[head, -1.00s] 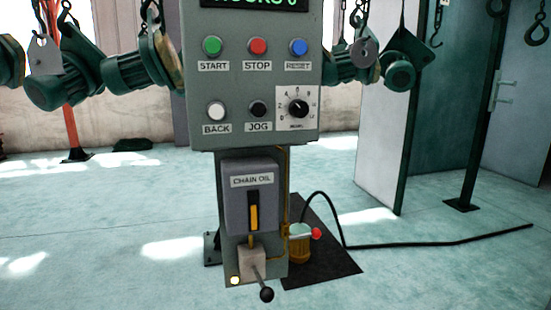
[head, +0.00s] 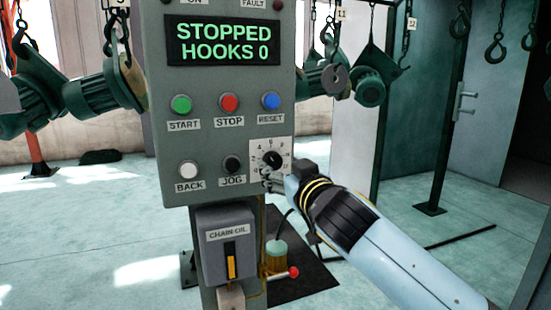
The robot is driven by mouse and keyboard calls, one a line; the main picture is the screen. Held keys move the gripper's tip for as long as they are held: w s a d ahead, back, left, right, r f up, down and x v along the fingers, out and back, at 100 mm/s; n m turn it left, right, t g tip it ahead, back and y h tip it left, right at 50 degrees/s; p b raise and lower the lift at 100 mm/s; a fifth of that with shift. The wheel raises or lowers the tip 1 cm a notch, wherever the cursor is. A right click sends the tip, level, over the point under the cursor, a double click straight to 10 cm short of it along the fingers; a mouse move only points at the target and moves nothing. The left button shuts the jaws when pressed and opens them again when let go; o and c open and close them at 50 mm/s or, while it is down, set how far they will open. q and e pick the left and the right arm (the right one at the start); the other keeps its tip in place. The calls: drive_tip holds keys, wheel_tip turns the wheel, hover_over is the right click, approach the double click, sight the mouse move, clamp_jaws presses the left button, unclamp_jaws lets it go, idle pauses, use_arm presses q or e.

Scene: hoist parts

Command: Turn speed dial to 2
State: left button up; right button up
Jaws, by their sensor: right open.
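The speed dial (head: 272,159) is a black round knob on a white scale plate, at the lower right of the grey control panel (head: 212,142). Its small numbers are hard to read, and the pointer direction is unclear. My right gripper (head: 267,178) comes in from the lower right. It is open, with its fingertips just below the knob and in front of the plate's lower edge, which it partly hides. I cannot tell if it touches the panel. My left gripper is out of view.
The display (head: 223,41) reads STOPPED, HOOKS 0. START (head: 181,104), STOP (head: 229,102), RESET (head: 271,100), BACK (head: 188,169) and JOG (head: 232,164) buttons sit close by. A chain oil box (head: 228,246) is below. Green hoists hang on both sides.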

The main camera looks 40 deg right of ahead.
sight(274, 162)
drive_tip(key=x, duration=0.4)
drive_tip(key=c, duration=1.1)
drive_tip(key=shift+p, duration=0.35)
drive_tip(key=n+p, duration=0.1)
drive_tip(key=n, duration=0.2)
drive_tip(key=shift+n, duration=0.4)
drive_tip(key=shift+a+f+n+p, duration=0.1)
drive_tip(key=shift+n+p, duration=0.6)
drive_tip(key=shift+n, duration=1.2)
